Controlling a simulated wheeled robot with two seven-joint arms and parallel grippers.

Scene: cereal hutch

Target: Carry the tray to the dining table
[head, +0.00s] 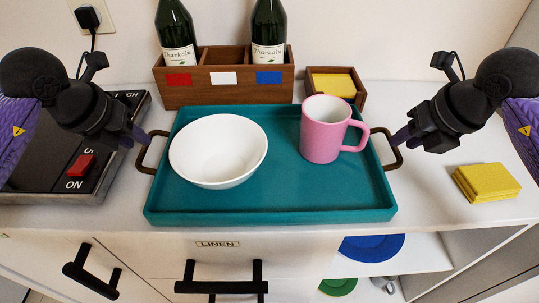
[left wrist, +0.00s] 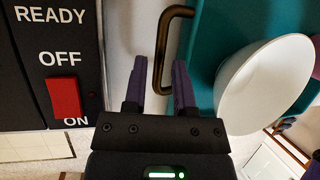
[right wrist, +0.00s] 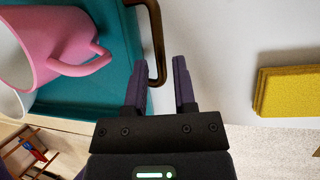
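The teal tray (head: 270,205) lies on the white counter and carries a white bowl (head: 218,150) and a pink mug (head: 322,130). It has a dark bronze handle at each end. My left gripper (head: 138,136) is open at the left handle (head: 149,152); in the left wrist view the handle bar (left wrist: 161,55) shows between the spread fingers. My right gripper (head: 400,137) is open at the right handle (head: 395,158); in the right wrist view that handle bar (right wrist: 157,40) lines up with the gap between the fingers. Neither gripper is closed on a handle. The dining table is not in view.
A wooden crate (head: 205,95) with two bottles stands behind the tray, beside a small wooden box (head: 312,90) holding yellow squares. A dark appliance with a red switch (head: 80,165) is close on the left. A yellow stack (head: 486,182) lies right. Drawer handles (head: 222,285) project below.

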